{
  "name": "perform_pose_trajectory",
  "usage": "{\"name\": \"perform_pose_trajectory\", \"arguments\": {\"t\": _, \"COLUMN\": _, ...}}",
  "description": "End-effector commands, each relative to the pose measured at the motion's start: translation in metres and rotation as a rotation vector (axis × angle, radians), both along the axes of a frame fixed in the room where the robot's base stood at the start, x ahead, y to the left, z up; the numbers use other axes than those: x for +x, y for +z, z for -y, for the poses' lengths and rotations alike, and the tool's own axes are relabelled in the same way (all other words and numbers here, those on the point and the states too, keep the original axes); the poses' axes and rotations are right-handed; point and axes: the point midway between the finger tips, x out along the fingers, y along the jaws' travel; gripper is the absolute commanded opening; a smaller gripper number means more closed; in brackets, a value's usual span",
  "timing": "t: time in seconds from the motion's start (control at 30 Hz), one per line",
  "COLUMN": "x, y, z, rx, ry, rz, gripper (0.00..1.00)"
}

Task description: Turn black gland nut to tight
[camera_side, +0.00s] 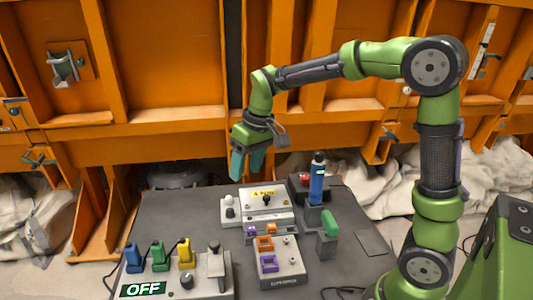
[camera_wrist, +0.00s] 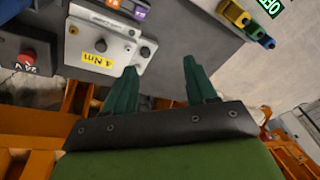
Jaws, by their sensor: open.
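A pale grey box (camera_side: 285,217) with a yellow "4 Nm" label stands at the back middle of the dark bench. A small dark round fitting (camera_side: 266,200) on its top looks like the black gland nut; it also shows in the wrist view (camera_wrist: 101,45). I cannot tell how tight it is. My gripper (camera_side: 246,168) hangs above the box's back left, apart from it. In the wrist view, its green fingers (camera_wrist: 160,66) are spread with nothing between them. The box lies beyond the left finger.
A blue upright cylinder (camera_side: 317,185) and a green-handled lever (camera_side: 330,225) stand right of the box. A grey unit with orange and purple sockets (camera_side: 278,262) is in front. Blue, green and yellow connectors (camera_side: 158,255) sit front left by an "OFF" display (camera_side: 142,290).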

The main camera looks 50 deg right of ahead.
Motion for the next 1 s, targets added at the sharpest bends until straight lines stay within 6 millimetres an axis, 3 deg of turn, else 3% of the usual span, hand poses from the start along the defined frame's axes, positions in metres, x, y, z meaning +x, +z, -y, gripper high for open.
{"name": "perform_pose_trajectory", "arguments": {"t": 0.6, "x": -0.102, "y": 0.016, "z": -0.033, "rx": 0.128, "ry": -0.216, "rz": 0.176, "gripper": 0.56}}
{"name": "perform_pose_trajectory", "arguments": {"t": 0.8, "x": -0.123, "y": 0.015, "z": -0.038, "rx": 0.15, "ry": -0.24, "rz": 0.217, "gripper": 0.56}}
{"name": "perform_pose_trajectory", "arguments": {"t": 1.0, "x": -0.132, "y": 0.014, "z": -0.04, "rx": 0.159, "ry": -0.251, "rz": 0.234, "gripper": 0.56}}
